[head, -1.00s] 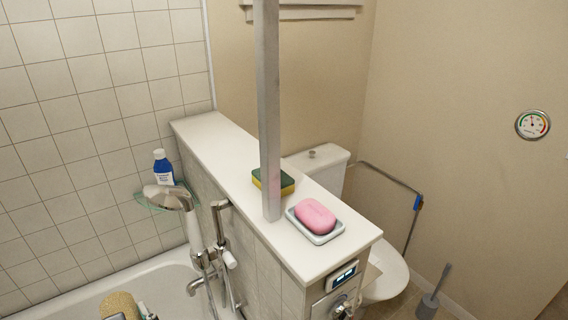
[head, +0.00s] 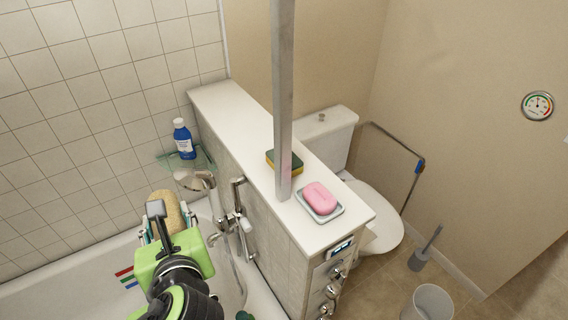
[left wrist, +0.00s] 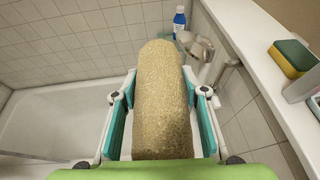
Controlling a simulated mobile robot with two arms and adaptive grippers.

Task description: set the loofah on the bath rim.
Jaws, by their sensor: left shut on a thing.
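The loofah (head: 166,204) is a tan, rough cylinder held over the bath in the head view. My left gripper (head: 168,222) is shut on it, with a teal-lined finger on each side. In the left wrist view the loofah (left wrist: 162,100) points away from me between the fingers (left wrist: 162,92). The white bath (head: 60,285) lies below, and its rim (head: 262,295) runs along the tiled partition. The gripper and arm hide part of the bath. My right gripper is not in view.
A partition ledge (head: 225,105) carries a sponge (head: 285,160) and pink soap (head: 320,197) in a dish, beside a metal post (head: 283,100). A shower head (head: 190,180), taps and a blue bottle (head: 183,139) on a glass shelf are near the loofah. A bin (head: 428,302) stands on the floor.

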